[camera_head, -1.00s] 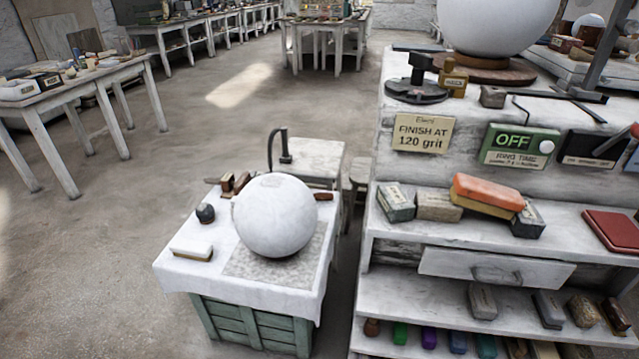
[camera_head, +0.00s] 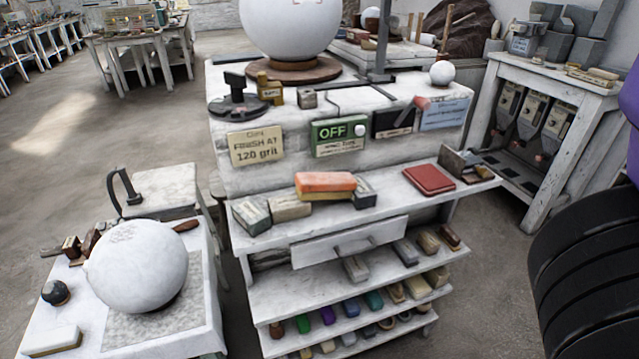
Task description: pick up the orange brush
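The orange brush (camera_head: 325,182) is an orange block on the upper shelf of the white workbench (camera_head: 355,213), near the middle of the head view. It lies on top of other blocks, with a pale layer showing under its orange part. A grey block (camera_head: 364,191) is at its right end and a pale block (camera_head: 290,208) is at its lower left. My gripper is not in view.
A white sphere (camera_head: 138,266) sits on a cloth-covered stand at lower left. A red flat book-like item (camera_head: 429,179) lies right of the brush. Lower shelves hold several blocks. A dark ribbed part of mine and a purple part fill the right edge. Open floor (camera_head: 60,130) lies at left.

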